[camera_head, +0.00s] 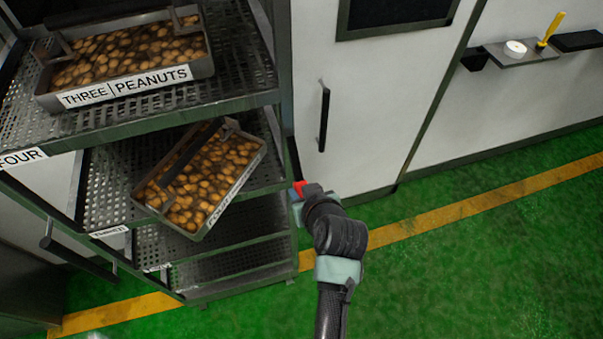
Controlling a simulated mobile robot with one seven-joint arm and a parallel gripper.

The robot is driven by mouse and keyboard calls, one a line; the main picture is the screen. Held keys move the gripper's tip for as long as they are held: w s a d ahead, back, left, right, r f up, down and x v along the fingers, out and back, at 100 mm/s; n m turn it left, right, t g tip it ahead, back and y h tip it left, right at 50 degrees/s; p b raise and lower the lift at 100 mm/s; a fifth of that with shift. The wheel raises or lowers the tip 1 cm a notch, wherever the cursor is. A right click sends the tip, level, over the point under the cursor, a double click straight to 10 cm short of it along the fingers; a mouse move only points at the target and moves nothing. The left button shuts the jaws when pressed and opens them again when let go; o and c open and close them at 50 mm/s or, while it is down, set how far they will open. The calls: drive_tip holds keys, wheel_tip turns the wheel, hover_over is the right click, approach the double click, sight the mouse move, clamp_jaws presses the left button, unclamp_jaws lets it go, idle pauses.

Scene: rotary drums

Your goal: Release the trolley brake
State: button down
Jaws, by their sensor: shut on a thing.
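The trolley (190,108) is a dark metal rack with perforated shelves on the left of the head view. My gripper (299,193) is at the rack's right front post, at about the height of a middle shelf. It is shut on a small red piece (299,186), which shows just at its tip. The piece looks like the trolley's brake handle, but most of it is hidden by my gripper and wrist. I cannot tell the brake's position.
A tray labelled THREE PEANUTS (130,60) sits on the upper shelf. A second nut tray (237,192) lies skewed below, its corner overhanging the shelf. A white cabinet door with a black handle (324,116) stands behind. Green floor (470,260) is clear at right.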

drive_tip(key=shift+s+d+r+g+p, duration=0.1)
drive_tip(key=shift+s+r+g+p, duration=0.5)
drive_tip(key=shift+p, duration=0.9)
drive_tip(key=shift+w+r, duration=0.1)
drive_tip(key=shift+w, duration=0.05)
drive_tip(key=c, duration=0.5)
unclamp_jaws()
drive_tip(key=b+v, duration=0.2)
drive_tip(key=v, duration=1.1)
drive_tip(key=shift+w+r+b, duration=0.2)
drive_tip(key=shift+b, duration=0.1)
